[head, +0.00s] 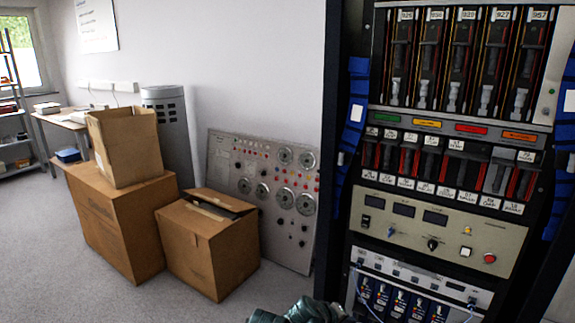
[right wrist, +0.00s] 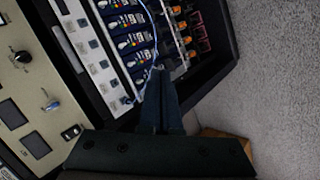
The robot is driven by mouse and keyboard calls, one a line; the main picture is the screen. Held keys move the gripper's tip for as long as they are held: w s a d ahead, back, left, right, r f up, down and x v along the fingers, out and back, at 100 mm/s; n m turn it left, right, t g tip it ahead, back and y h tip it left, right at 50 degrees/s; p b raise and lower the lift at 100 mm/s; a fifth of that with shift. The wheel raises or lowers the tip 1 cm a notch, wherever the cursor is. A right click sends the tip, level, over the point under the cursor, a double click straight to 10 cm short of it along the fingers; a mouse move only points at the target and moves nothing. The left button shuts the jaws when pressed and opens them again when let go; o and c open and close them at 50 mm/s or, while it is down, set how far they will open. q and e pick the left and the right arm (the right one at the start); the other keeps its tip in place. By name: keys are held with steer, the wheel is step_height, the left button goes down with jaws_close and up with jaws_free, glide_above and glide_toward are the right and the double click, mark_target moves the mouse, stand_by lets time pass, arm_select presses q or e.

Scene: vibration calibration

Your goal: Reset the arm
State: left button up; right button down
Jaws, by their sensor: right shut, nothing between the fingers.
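My right gripper (right wrist: 160,78) shows in the right wrist view, its dark fingers together and empty. They point at the lower part of an equipment rack, over a row of blue modules (right wrist: 130,42) with cables. I cannot tell whether the fingertips touch the thin light cable near them. In the head view the rack (head: 432,231) stands at the right. A teal and grey part of one of my arms (head: 300,312) shows at the bottom edge, left of the rack's lower modules. My left gripper is not in view.
Cardboard boxes (head: 210,252) stand on the floor left of the rack. A grey panel with dials (head: 262,160) leans on the wall behind them. A grey cylinder (head: 172,135) and a table (head: 62,119) are farther back. Open carpet (head: 40,250) lies at the left.

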steer(key=s+a+f+g+y+p, duration=0.1)
steer(key=s+a+f+g+y, duration=0.2)
steer(key=s+a, duration=0.3)
steer(key=s+a+f+g+y+p, duration=0.1)
steer(key=s+a+f+g+y, duration=0.15)
steer(key=s+a, duration=0.4)
step_height(320, 180, up, 25)
steer(key=s+d+p, duration=0.1)
steer(key=d+p, duration=0.1)
steer(key=p, duration=2.2)
steer(key=shift+g+y+p, duration=0.3)
steer(key=shift+g+y, duration=0.05)
steer(key=shift+y, duration=0.1)
steer(key=c, duration=1.6)
jaws_free()
